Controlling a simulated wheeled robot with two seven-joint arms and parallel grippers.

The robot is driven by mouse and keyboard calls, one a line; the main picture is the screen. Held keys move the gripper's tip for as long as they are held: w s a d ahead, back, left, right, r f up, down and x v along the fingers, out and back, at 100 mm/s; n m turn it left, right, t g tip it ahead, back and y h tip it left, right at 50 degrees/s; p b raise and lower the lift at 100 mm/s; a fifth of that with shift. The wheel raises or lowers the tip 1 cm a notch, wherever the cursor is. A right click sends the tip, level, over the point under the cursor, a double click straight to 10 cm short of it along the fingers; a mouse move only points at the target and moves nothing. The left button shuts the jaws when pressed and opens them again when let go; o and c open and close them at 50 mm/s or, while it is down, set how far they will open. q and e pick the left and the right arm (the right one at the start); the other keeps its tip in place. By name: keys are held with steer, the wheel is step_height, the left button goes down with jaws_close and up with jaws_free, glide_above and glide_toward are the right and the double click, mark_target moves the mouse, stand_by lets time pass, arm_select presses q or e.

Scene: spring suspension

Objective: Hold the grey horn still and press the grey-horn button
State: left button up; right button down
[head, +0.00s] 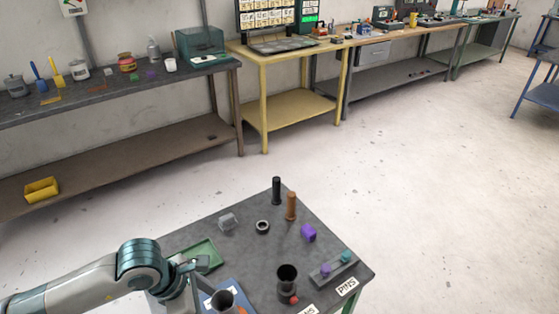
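A grey flared horn (222,300) stands at the bottom edge of the head view, on or above a blue mat (236,289). An orange-red spot (241,310) beside its base may be its button; the view cuts it off. A second, darker horn-like cup (287,275) stands to its right on the dark table, with a red knob (294,300) at its base. I cannot tell for certain which one the task means. My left gripper (196,265) is above the table's left side, beyond the grey horn and apart from it. Its finger opening is too small to judge. My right gripper is out of view.
The dark table (262,256) also holds a green tray (201,254), a clear grey block (228,222), a ring (262,227), black (276,191) and brown (291,206) cylinders, a purple block (308,232) and a grey pin rack (333,271). Workbenches line the back wall.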

arm_select(q)
steer(key=shift+v, duration=2.5)
